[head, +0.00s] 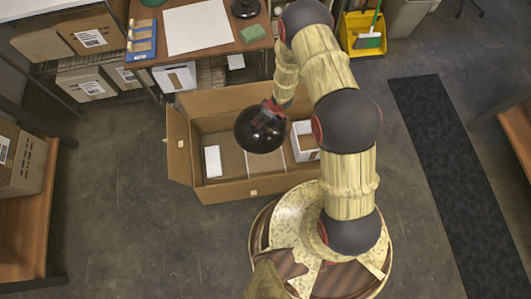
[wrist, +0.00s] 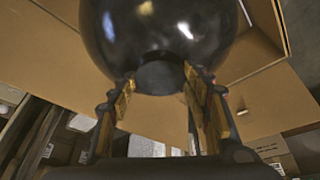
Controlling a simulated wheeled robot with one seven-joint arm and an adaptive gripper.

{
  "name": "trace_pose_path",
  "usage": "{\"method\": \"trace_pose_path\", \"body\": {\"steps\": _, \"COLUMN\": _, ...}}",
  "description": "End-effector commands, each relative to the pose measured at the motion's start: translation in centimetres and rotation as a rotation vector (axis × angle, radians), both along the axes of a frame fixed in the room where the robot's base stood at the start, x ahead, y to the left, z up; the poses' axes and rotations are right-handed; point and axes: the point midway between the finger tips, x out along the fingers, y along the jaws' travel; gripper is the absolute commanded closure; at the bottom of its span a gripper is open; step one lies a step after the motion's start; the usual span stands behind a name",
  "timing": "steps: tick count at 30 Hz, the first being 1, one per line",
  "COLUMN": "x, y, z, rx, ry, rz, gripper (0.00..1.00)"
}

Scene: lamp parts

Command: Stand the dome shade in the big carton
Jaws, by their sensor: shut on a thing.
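The dome shade (head: 260,132) is glossy black and rounded. My gripper (head: 274,107) is shut on it; in the wrist view the two fingers (wrist: 160,82) clasp the narrow neck of the shade (wrist: 160,35). The shade is over the big carton (head: 232,191), a brown box on the floor with its flaps open. The shade hides part of the carton's inside, and I cannot tell whether it touches anything there.
Inside the carton a white block (head: 212,161) lies at the left and a white open box (head: 306,140) stands at the right. A wooden table (head: 200,52) with paper and parts is behind the carton. A yellow bin (head: 363,35) stands at the back right.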

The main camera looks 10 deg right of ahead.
Motion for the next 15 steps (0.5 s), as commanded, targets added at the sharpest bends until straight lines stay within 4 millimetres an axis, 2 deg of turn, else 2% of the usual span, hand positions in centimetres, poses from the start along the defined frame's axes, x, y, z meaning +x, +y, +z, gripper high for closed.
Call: {"method": "trace_pose_path", "body": {"steps": 15, "x": 0.0, "y": 4.8, "z": -6.6, "rx": 0.029, "ry": -0.001, "rz": 0.45, "gripper": 1.0}}
